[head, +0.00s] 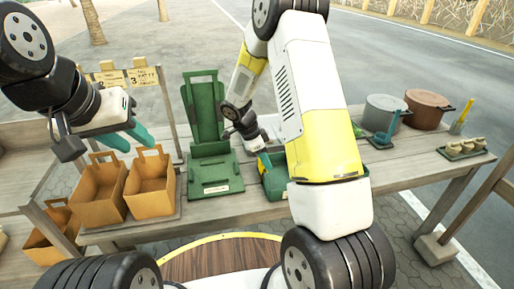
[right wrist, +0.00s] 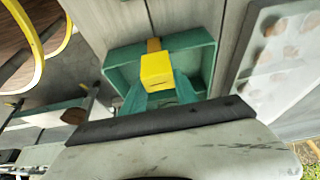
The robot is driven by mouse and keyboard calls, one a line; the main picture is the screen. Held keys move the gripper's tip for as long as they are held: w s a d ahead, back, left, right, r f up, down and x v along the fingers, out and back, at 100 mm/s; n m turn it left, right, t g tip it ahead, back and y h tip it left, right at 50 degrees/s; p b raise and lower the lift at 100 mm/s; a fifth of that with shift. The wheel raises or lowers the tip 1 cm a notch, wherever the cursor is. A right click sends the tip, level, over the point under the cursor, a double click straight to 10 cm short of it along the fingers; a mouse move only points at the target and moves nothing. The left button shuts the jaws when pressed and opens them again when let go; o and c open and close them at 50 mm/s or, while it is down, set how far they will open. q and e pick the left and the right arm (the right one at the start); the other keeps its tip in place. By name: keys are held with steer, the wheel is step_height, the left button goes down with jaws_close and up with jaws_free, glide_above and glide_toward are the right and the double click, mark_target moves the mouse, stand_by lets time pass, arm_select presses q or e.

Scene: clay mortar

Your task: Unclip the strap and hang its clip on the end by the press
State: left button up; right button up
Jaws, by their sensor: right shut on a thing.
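In the right wrist view, my right gripper (right wrist: 160,92) is shut on a yellow block-like clip (right wrist: 157,70). A narrower yellow piece continues behind it, perhaps the strap. They are over a green open tray (right wrist: 118,62); I cannot tell whether the clip touches it. A green upright stand with a flat base (head: 208,175), perhaps the press, is left of the tray. My left gripper (head: 128,138) is open and empty above the cardboard boxes.
Two cardboard boxes (head: 150,183) stand on the left of the wooden table (head: 400,165). A grey pot (head: 385,112), a brown pot (head: 428,108), a green scoop (head: 390,128) and a small tray of pale lumps (head: 465,148) are at the right.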

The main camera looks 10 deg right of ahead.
steer(key=shift+f, duration=0.15)
stand_by(0.4)
steer(key=shift+f, duration=0.5)
steer(key=shift+f, duration=0.2)
stand_by(0.3)
steer(key=shift+f, duration=0.45)
steer(key=o, duration=1.3)
steer(key=o, duration=0.5)
steer(key=shift+c, duration=0.2)
